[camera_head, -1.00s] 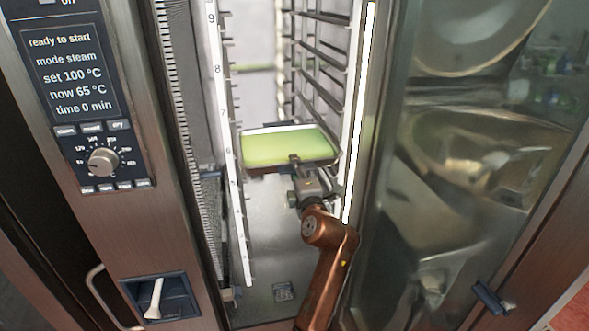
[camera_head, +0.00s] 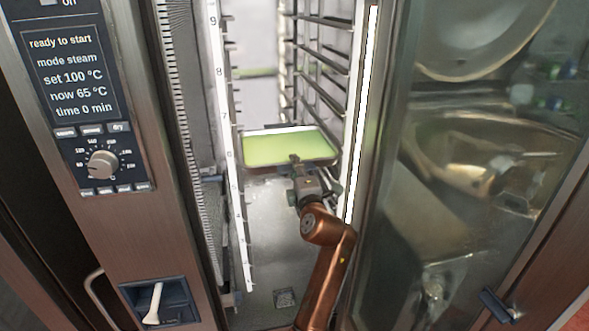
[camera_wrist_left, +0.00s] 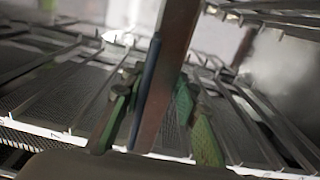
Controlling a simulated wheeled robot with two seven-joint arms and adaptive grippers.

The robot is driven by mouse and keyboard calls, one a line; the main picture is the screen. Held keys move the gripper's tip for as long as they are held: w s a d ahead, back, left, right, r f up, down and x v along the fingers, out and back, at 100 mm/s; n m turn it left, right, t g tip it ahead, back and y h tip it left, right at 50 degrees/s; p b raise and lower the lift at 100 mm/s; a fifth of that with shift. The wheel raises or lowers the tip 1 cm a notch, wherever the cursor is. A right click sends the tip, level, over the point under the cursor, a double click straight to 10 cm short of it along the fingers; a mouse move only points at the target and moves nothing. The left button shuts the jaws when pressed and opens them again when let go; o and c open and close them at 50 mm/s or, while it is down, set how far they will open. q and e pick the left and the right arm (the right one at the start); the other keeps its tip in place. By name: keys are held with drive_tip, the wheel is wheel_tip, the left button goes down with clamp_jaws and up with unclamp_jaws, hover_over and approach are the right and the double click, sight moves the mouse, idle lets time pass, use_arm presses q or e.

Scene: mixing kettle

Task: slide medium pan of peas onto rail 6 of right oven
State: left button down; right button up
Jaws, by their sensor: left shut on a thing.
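The medium pan of peas (camera_head: 288,147), a shallow tray with a flat green fill, is inside the open right oven. In the head view it lies about level with the 6 mark on the white numbered strip (camera_head: 232,150). My left gripper (camera_head: 295,163) is shut on the pan's near edge, with its arm coming up from below. In the left wrist view, the green-padded fingers (camera_wrist_left: 155,110) close on the pan's wall, seen edge-on. Whether the pan's side edges rest on the rails cannot be told. My right gripper is not in view.
Rail racks (camera_head: 318,70) line the oven's sides above and behind the pan. The open glass door (camera_head: 450,180) stands close on the right. The control panel (camera_head: 95,110) is on the left. The oven floor (camera_head: 275,240) below the pan is clear.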

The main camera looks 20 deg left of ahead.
use_arm(q)
drive_tip(key=c, duration=1.5)
unclamp_jaws()
drive_tip(key=shift+s+d+r, duration=0.1)
drive_tip(key=shift+r, duration=0.25)
drive_tip(key=shift+o, duration=0.5)
drive_tip(key=shift+f, duration=0.1)
drive_tip(key=shift+f, duration=0.1)
drive_tip(key=shift+o, duration=0.7)
drive_tip(key=shift+f, duration=0.35)
drive_tip(key=o, duration=0.3)
drive_tip(key=shift+r, duration=0.2)
drive_tip(key=shift+b+v, duration=0.4)
drive_tip(key=shift+v, duration=4.6)
